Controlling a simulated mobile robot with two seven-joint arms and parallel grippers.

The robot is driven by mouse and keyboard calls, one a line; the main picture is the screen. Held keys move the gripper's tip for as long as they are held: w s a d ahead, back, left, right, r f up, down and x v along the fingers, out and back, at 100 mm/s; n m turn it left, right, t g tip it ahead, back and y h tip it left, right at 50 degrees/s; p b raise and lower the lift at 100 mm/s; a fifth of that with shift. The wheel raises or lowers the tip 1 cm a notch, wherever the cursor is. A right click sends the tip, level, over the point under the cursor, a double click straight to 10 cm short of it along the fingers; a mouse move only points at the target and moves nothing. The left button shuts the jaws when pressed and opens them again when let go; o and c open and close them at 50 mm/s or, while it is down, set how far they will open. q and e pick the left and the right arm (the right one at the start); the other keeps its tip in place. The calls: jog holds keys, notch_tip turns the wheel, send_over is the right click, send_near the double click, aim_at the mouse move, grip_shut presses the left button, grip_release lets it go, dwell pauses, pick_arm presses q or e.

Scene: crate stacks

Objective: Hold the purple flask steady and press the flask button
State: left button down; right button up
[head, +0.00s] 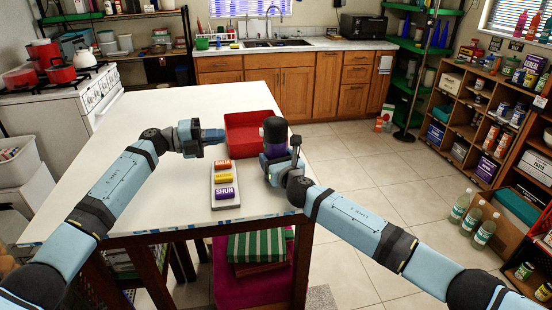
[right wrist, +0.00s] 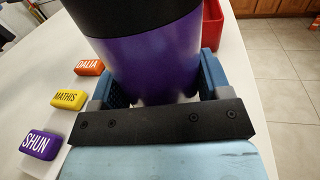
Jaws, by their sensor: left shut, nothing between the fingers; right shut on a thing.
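The purple flask (head: 274,150) stands upright near the table's right edge, with a black upper part and a purple body. It fills the top of the right wrist view (right wrist: 150,60). My right gripper (head: 282,160) is shut on its body, with one blue finger on each side. My left gripper (head: 216,137) is shut and empty, left of the flask and apart from it, at the left side of the red tray. I cannot make out the flask button in either view.
The red tray (head: 236,151) lies behind and left of the flask. A grey holder (head: 214,203) carries three name blocks: orange DALIA (right wrist: 89,67), yellow MATHIS (right wrist: 67,100) and purple SHUN (right wrist: 39,145). The white table (head: 130,115) is clear on the left and at the back.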

aim_at(262, 132)
pick_arm(q)
jog(key=d+m+t+y, duration=0.2)
jog(key=d+t+y, duration=0.3)
jog(key=t, duration=0.9)
jog(key=shift+w+d+r, duration=0.2)
jog(key=shift+w+d, duration=0.25)
jog(key=shift+d, duration=0.7)
jog(key=shift+d, duration=0.15)
dwell(1.1)
